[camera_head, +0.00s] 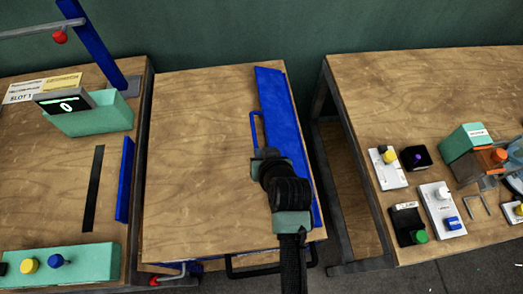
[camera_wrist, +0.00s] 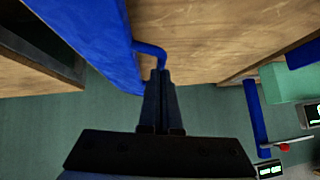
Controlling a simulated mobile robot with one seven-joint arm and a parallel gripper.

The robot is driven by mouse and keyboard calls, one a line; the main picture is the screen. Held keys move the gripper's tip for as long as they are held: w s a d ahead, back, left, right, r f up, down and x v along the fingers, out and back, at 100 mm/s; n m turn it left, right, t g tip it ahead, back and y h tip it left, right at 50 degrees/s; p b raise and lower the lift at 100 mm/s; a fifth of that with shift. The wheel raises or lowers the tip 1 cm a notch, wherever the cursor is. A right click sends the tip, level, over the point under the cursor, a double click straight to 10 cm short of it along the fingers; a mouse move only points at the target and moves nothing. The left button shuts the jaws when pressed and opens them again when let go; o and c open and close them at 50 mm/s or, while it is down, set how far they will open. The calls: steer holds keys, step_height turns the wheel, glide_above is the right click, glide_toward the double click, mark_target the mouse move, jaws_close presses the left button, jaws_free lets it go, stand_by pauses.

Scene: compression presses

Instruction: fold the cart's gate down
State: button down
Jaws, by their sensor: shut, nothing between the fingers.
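The cart (camera_head: 190,150) is the wooden-topped one in the middle of the head view. Its gate (camera_head: 283,120) is a long blue panel along the cart's right edge, and it appears raised. A thin blue handle (camera_head: 253,128) sticks out from the gate's left face. My gripper (camera_head: 262,153) is shut and empty, at the handle's near end. In the wrist view the gate (camera_wrist: 90,35) fills the upper left, and the handle (camera_wrist: 150,49) bends down close to my shut fingertips (camera_wrist: 160,73). Whether they touch it, I cannot tell. My arm hides part of the gate's near end.
A right table (camera_head: 430,90) holds several small switch boxes. A narrow gap separates the cart from each table. The cart top is clear.

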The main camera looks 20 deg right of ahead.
steer(key=a+f, duration=0.1)
steer(key=f+n+h, duration=0.1)
steer(key=f, duration=0.1)
steer(key=shift+w+a+g+h, duration=0.2)
steer(key=shift+a+g+h, duration=0.1)
steer(key=shift+a, duration=0.1)
steer(key=shift+w+a+f+b, duration=0.15)
steer(key=shift+f+b, duration=0.15)
steer(key=shift+f, duration=0.15)
steer(key=shift+a+f+b, duration=0.15)
steer(key=shift+f+b, duration=0.1)
steer(key=shift+f, duration=0.15)
